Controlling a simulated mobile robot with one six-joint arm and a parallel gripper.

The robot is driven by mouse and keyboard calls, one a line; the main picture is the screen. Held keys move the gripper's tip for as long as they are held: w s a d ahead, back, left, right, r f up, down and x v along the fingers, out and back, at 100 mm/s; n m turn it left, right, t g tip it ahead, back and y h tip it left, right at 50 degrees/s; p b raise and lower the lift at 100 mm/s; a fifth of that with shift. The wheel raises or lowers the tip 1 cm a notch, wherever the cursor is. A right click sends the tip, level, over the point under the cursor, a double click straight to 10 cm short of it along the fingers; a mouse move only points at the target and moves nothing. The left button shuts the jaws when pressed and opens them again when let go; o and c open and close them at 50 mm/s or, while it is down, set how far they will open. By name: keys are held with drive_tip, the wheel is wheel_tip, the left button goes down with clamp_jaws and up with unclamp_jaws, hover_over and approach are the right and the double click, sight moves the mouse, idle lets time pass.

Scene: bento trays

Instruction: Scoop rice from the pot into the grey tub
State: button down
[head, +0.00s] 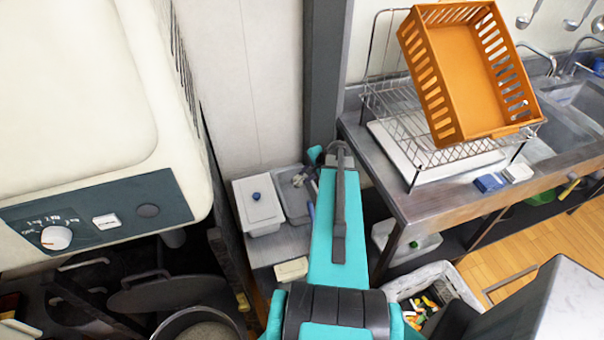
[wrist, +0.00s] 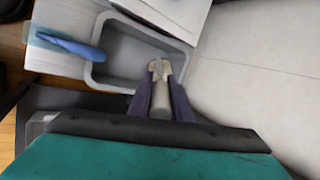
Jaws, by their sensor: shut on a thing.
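The grey tub (head: 290,206) stands on a small side table, partly hidden behind my arm. It also shows in the wrist view (wrist: 112,70) with a bare grey inside. My gripper (wrist: 160,72) is at the tub's right end in that view, shut on a grey cylindrical handle (wrist: 161,104); the far end of this utensil is hard to make out. I cannot tell whether it touches the tub. The pot (head: 205,325) is at the bottom of the head view, cut off by the edge, with a pale greyish content. No rice shows clearly in the tub.
A white lidded container (head: 258,207) stands left of the tub. A white wall (wrist: 255,75) is close on the right in the wrist view. A dish rack (head: 440,150) with an orange basket (head: 462,80) stands on the right counter.

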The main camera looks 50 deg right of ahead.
drive_tip(key=shift+s+f+b, duration=0.2)
drive_tip(key=shift+f+b, duration=0.1)
drive_tip(key=shift+b, duration=0.2)
drive_tip(key=shift+s+f+t+b, duration=0.3)
drive_tip(key=shift+t+b, duration=0.4)
drive_tip(key=shift+b, duration=0.1)
drive_tip(key=shift+s+f+b, duration=0.1)
drive_tip(key=shift+b, duration=0.45)
drive_tip(key=t+b, duration=0.1)
drive_tip(key=b, duration=0.2)
drive_tip(key=shift+s+f, duration=0.3)
drive_tip(key=shift+s, duration=0.05)
drive_tip(key=b, duration=0.2)
drive_tip(key=t+b, duration=0.1)
drive_tip(key=b, duration=0.1)
drive_tip(key=shift+s+f, duration=0.25)
drive_tip(key=shift+f, duration=0.15)
drive_tip(key=shift+s+d+f+t+b, duration=0.1)
drive_tip(key=shift+s+f+t+b, duration=0.2)
drive_tip(key=shift+f+t+b, duration=0.7)
drive_tip(key=shift+s+a+f+t+b, duration=0.1)
drive_tip(key=shift+s+f+t+b, duration=0.15)
drive_tip(key=shift+t+b, duration=0.85)
drive_tip(key=shift+s+d+f+t+b, duration=0.1)
drive_tip(key=shift+s+f+t+b, duration=0.4)
drive_tip(key=shift+b, duration=1.2)
drive_tip(key=shift+w, duration=0.15)
